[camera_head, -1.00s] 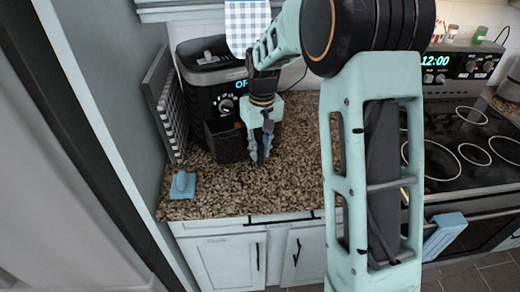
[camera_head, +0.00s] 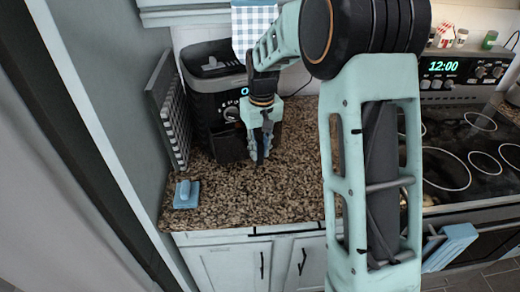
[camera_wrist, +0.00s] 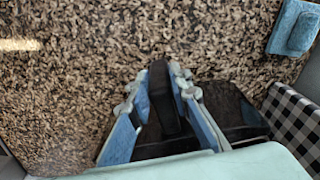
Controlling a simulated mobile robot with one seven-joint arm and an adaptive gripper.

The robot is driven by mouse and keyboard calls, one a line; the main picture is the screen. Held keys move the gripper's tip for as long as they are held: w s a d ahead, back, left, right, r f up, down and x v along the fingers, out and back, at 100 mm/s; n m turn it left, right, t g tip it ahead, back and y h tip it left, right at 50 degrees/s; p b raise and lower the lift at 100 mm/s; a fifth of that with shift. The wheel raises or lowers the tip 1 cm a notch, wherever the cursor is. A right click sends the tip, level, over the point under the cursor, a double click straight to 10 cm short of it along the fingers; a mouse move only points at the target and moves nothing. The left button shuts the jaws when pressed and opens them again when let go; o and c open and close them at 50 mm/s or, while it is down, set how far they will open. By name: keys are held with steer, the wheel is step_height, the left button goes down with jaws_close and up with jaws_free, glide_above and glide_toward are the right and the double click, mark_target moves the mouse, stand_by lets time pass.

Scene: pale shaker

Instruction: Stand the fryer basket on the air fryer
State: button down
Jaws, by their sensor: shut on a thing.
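The black air fryer (camera_head: 208,88) stands at the back left of the counter, its lit display partly behind my arm. The dark fryer basket (camera_head: 230,148) is low at its front; I cannot tell how far it is out of the body. In the wrist view the basket (camera_wrist: 225,108) shows as a dark box behind my fingers. My gripper (camera_head: 262,152) is at the basket's right front, just over the counter. In the wrist view my gripper (camera_wrist: 160,110) has its blue fingers on both sides of the dark upright basket handle (camera_wrist: 161,92), shut on it.
A light blue block-like thing (camera_head: 187,194) lies at the counter's front left. A checked towel (camera_head: 255,28) hangs above. The stove (camera_head: 470,150) is at right. Speckled counter (camera_head: 290,190) is clear in front.

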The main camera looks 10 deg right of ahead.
steer(key=shift+f, duration=0.15)
stand_by(0.6)
steer(key=c, duration=1.7)
jaws_free()
steer(key=shift+s+f, duration=0.15)
steer(key=s+d+b, duration=0.1)
steer(key=s, duration=0.2)
steer(key=s+d+b, duration=0.1)
steer(key=s, duration=0.3)
steer(key=s+d+b, duration=0.1)
steer(key=s+d, duration=0.1)
steer(key=s, duration=0.2)
steer(key=shift+s, duration=0.1)
